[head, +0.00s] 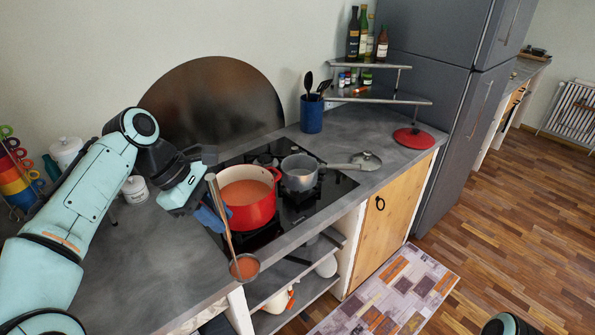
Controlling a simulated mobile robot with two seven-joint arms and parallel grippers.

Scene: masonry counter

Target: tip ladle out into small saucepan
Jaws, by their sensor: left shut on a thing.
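My left gripper (213,170) is shut on the top of the ladle's handle, to the left of the red pot. The ladle (221,215) hangs down with its bowl at the counter's front edge, and the bowl holds an orange-red liquid. The small saucepan (299,180) is grey and stands on the cooktop, right of the red pot, with its long handle pointing right. Its inside is only partly visible. The red pot (250,212) holds orange-red soup. My right gripper is not in view.
The black cooktop (327,191) lies under both pots. A glass lid (366,160) and a red lid (414,138) lie to the right. A blue utensil holder (311,114) stands behind. A blue cloth (211,217) is beside the red pot. White jars (134,189) stand at left.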

